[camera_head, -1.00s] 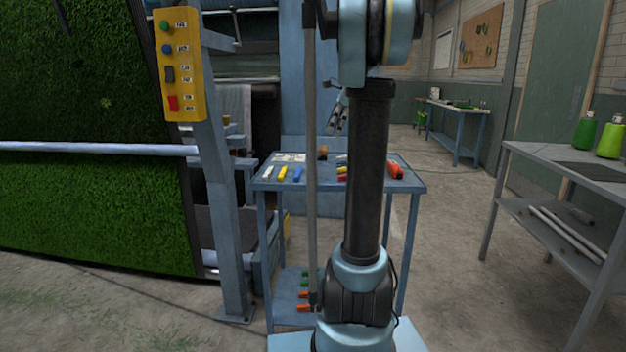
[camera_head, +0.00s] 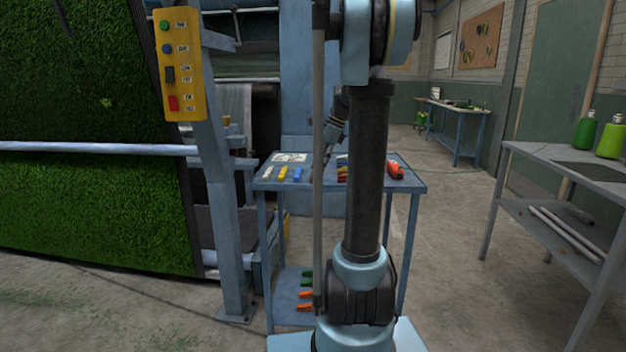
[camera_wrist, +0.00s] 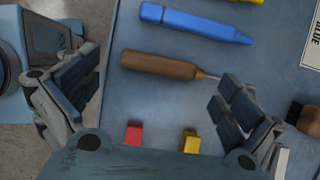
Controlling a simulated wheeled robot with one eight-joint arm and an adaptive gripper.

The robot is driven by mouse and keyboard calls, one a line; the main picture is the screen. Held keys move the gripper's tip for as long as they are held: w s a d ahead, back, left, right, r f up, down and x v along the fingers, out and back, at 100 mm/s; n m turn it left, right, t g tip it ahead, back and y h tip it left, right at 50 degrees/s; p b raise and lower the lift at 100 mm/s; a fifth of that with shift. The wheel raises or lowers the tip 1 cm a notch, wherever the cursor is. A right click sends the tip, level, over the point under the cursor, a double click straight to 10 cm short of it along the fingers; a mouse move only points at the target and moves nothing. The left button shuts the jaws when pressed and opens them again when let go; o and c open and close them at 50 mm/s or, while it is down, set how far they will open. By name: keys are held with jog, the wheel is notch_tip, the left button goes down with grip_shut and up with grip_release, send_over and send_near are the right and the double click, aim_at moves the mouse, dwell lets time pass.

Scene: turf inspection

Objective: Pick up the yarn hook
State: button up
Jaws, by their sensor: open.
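The yarn hook (camera_wrist: 158,65), a tool with a brown wooden handle and a thin metal shaft, lies on the blue table in the wrist view. My gripper (camera_wrist: 157,76) is open and empty, one finger to the left of the handle and the other by the shaft at the right. The shaft's far end is hidden behind the right finger. In the head view my gripper is over the table, largely hidden behind my arm, and I cannot make out the hook there.
A blue marker (camera_wrist: 195,22) lies just beyond the hook. A red block (camera_wrist: 133,134) and a yellow block (camera_wrist: 190,141) lie on the near side. A brush (camera_wrist: 304,117) is at the right. The blue table (camera_head: 408,183) stands beside a yellow control box (camera_head: 181,65).

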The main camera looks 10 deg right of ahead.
aim_at(314, 174)
jog(key=shift+x, duration=1.65)
jog(key=c, duration=1.1)
jog(key=shift+r, duration=0.1)
notch_tip(314, 174, up, 10)
jog(key=shift+f, duration=0.1)
jog(key=shift+s, duration=0.1)
